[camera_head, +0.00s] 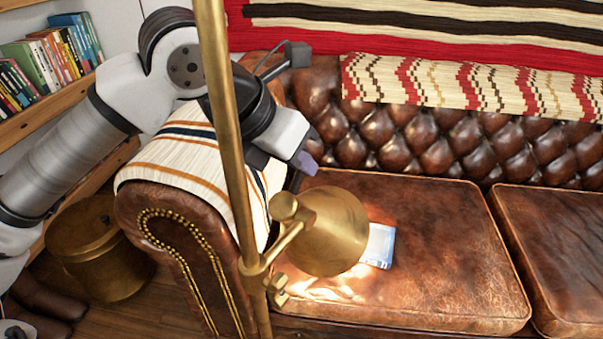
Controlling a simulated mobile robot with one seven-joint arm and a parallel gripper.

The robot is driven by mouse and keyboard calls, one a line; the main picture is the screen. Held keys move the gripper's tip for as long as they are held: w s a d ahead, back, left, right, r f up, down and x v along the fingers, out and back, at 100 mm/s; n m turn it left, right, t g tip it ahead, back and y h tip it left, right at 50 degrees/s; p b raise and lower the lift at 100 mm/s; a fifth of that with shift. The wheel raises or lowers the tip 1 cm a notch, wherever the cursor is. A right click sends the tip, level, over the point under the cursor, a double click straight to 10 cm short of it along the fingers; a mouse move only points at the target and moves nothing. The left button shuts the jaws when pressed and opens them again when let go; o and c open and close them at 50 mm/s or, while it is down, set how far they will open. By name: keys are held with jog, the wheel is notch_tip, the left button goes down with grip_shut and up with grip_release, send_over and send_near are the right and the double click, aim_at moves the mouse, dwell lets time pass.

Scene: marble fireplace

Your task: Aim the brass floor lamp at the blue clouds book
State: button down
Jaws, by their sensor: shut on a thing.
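The brass floor lamp has a tall pole (228,130) in the foreground and a round brass shade (335,232) on a short side arm with knobs. The shade hangs over the near left seat cushion and tilts down. The blue clouds book (379,246) lies flat on that cushion, just right of the shade, which hides its left part. Bright light falls on the cushion around the book and below the shade. My gripper (296,180) reaches down behind the pole to the shade's upper left edge and is shut on the lamp there; its fingertips are mostly hidden.
A brown leather sofa (450,240) with a striped throw (205,165) on its studded arm fills the middle and right. A bookshelf (45,115) stands at the left. A round brass container (95,250) stands on the floor beside the sofa arm.

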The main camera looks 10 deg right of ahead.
jog(key=shift+a+r+h, duration=0.15)
jog(key=shift+h, duration=0.15)
jog(key=c, duration=1.5)
grip_release()
jog(key=shift+s, duration=0.1)
jog(key=v, duration=0.7)
jog(key=p+v, duration=0.1)
jog(key=v, duration=0.5)
jog(key=shift+s+a+r, duration=0.15)
jog(key=shift+s+r, duration=0.15)
jog(key=shift+s, duration=0.05)
jog(key=shift+a, duration=0.1)
